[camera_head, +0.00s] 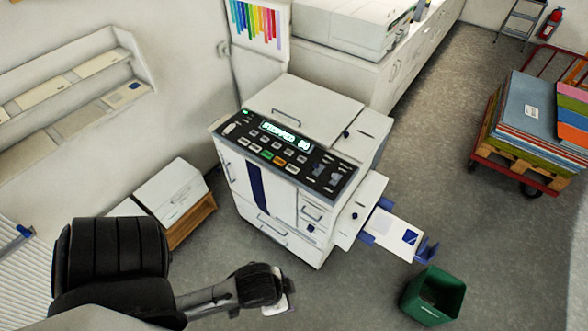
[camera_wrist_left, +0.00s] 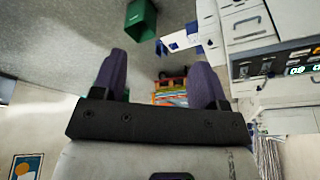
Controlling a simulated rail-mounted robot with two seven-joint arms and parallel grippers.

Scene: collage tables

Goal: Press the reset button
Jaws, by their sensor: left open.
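A white copier-like machine (camera_head: 280,215) stands in the middle of the head view. Its dark control panel (camera_head: 240,129) has a lit display (camera_head: 285,137) reading "STOPPED" and a number. In the head view my left wrist is low in front of the machine, apart from the panel. The panel's edge shows at the right of the wrist view (camera_wrist_left: 270,66).
A tray with paper (camera_head: 392,234) juts from the machine's right side, near a green bin (camera_head: 433,296) on the floor. A loaded red cart (camera_head: 520,174) stands at the right. A small wooden stand (camera_head: 194,222) with a white box (camera_head: 172,192) is left of the machine.

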